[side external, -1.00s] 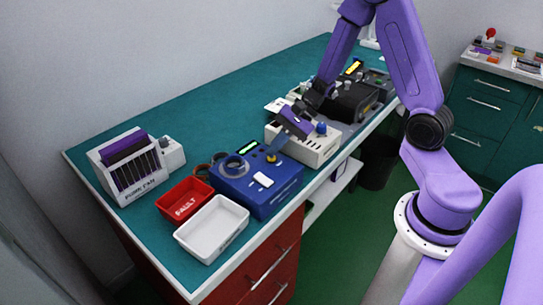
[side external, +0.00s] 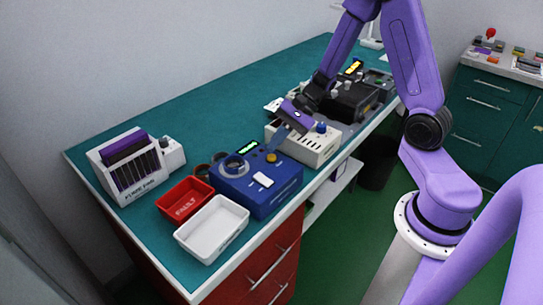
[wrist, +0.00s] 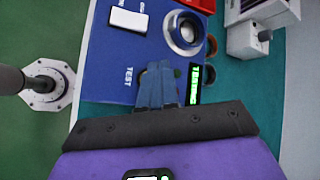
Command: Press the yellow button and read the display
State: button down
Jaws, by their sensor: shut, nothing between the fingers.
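A blue tester box (side external: 262,200) stands near the front edge of the bench. Its yellow button (side external: 271,157) is on top at the back right. A small display (side external: 247,148) with lit green characters is beside it; it also shows in the wrist view (wrist: 195,85), but its characters are too small to read surely. My gripper (side external: 277,144) is shut and empty, its tips just above the yellow button with a small gap. In the wrist view my gripper's blue fingers (wrist: 157,72) cover the yellow button, next to the printed word TEST.
A round ring socket (side external: 235,165) and white rectangular piece (side external: 263,180) are on the box. A red FAULT bin (side external: 185,199), white tray (side external: 212,228) and white slotted rack (side external: 130,170) stand left. A cream instrument (side external: 310,148) is close right.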

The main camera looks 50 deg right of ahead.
aim_at(275, 155)
jog(key=shift+r, duration=2.5)
jog(key=s+a+r+n+g+h, duration=0.1)
jog(key=s+a+n+g, duration=0.2)
jog(key=s+n, duration=0.3)
jog(key=s+a+r+n+g+h, duration=0.1)
jog(key=s+a+n+g+h, duration=0.1)
jog(key=s+a+n, duration=0.45)
jog(key=s+d+r+n+t+h, duration=0.1)
jog(key=s+d+n+h, duration=0.4)
jog(key=s+n, duration=0.6)
jog(key=shift+s+d+r+n+t, duration=0.15)
jog(key=shift+s+d+n+t, duration=0.35)
jog(key=shift+n+t, duration=0.3)
jog(key=shift+w, duration=0.1)
dwell(2.2)
